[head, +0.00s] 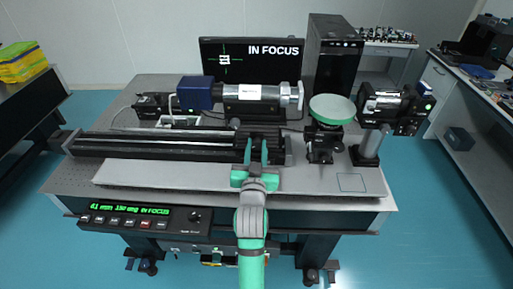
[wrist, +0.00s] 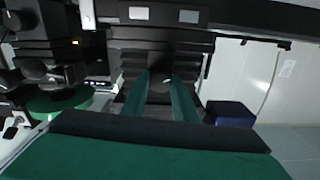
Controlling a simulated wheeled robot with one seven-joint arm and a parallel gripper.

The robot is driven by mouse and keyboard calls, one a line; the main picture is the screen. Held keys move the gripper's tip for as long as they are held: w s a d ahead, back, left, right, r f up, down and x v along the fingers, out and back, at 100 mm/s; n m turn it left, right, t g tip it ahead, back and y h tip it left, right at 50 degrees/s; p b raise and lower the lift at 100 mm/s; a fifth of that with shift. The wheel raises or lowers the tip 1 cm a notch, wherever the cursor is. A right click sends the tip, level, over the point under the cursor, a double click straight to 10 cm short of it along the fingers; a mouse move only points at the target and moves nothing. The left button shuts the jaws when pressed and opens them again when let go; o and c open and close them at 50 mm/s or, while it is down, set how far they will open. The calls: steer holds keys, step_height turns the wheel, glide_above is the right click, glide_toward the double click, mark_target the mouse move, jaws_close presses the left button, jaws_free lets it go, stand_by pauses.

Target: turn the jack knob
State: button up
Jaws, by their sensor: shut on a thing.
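The black jack (head: 274,134) stands at the right end of the dark rail, and it also shows in the wrist view (wrist: 160,60) with stepped dark plates. My gripper (head: 257,146) reaches it from the front, its two green fingers pointing away from my body. In the wrist view my gripper (wrist: 160,98) has one finger on each side of a small round dark knob (wrist: 160,88) on the jack's front. The jaws are shut on this knob. The fingers hide the knob in the head view.
A monitor (head: 225,62) reads IN FOCUS, and a control panel (head: 145,217) in front reads 41 mm 150 deg IN FOCUS. A green disc (head: 332,108) on a mount and a camera-like device (head: 395,107) stand right. A blue-ended cylinder (head: 245,97) lies behind the rail (head: 150,146).

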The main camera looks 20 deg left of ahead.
steer(key=o, duration=1.1)
steer(key=shift+s+r, duration=0.1)
steer(key=shift+c, duration=0.2)
steer(key=v, duration=1)
steer(key=shift+s, duration=0.35)
steer(key=shift+d, duration=0.15)
